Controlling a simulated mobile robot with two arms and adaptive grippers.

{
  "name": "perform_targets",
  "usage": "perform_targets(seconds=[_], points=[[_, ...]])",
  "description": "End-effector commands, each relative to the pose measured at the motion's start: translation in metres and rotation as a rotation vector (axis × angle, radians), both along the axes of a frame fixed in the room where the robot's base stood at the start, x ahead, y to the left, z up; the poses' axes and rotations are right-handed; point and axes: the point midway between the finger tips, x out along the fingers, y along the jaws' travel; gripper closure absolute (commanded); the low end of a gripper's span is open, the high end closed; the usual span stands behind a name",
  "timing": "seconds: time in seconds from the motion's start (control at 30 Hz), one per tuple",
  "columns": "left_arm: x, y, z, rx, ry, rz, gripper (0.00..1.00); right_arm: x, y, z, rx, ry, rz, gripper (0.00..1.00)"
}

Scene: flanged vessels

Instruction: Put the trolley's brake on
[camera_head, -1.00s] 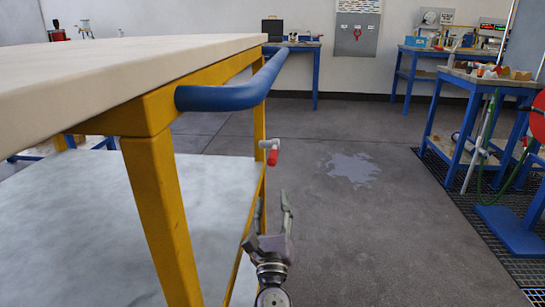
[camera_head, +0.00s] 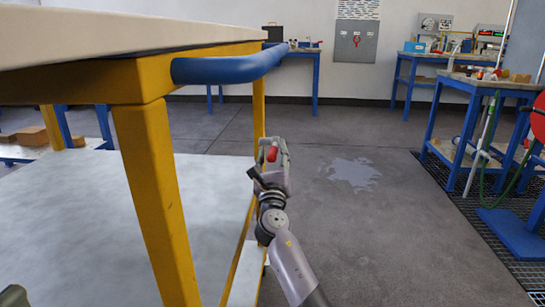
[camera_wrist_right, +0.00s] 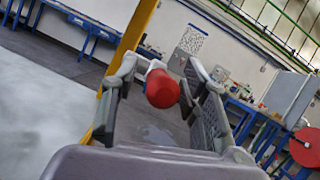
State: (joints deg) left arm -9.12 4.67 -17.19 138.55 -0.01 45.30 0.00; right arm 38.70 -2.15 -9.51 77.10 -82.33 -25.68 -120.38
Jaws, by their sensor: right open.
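The trolley has a yellow frame (camera_head: 155,190), a blue push handle (camera_head: 232,68), a pale top and a lower shelf (camera_head: 100,215). Its brake lever ends in a red knob (camera_head: 271,155) beside the far yellow post. My right gripper (camera_head: 272,148) is at the knob and partly hides it. In the right wrist view the red knob (camera_wrist_right: 162,88) lies between the two open fingers of my right gripper (camera_wrist_right: 160,95), with a white part behind it. The gap at the right finger looks small; I cannot tell whether they touch. My left gripper is not recognisable in view.
Clear floor (camera_head: 380,240) with a wet-looking patch (camera_head: 354,172) lies right of the trolley. A blue workbench (camera_head: 465,110) and a floor grating (camera_head: 480,225) are on the right. The trolley's near post and handle stand close to my right arm.

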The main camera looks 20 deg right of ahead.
Motion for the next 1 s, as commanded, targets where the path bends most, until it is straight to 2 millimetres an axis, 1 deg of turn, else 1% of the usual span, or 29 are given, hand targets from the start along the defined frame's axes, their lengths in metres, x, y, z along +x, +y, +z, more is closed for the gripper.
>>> perform_targets(seconds=[0.17, 0.2, 0.8, 1.0], points=[[-0.0001, 0.0, 0.0004, 0.0, 0.0, 0.0, 0.59, 0.0001, 0.0001, 0.0002, 0.0, 0.0, 0.0, 0.59], [-0.0001, -0.0001, 0.0004, 0.0, 0.0, 0.0, 0.59, 0.0, 0.0002, 0.0002, 0.0, 0.0, 0.0, 0.6], [-0.0003, 0.0, 0.0003, 0.0, -0.001, -0.001, 0.59, -0.0002, 0.0004, 0.0, 0.0, 0.0, 0.001, 1.0], [-0.0004, 0.0, 0.0002, -0.001, -0.001, -0.001, 0.59, -0.0002, 0.0004, -0.0001, 0.0, 0.0, 0.001, 1.0]])
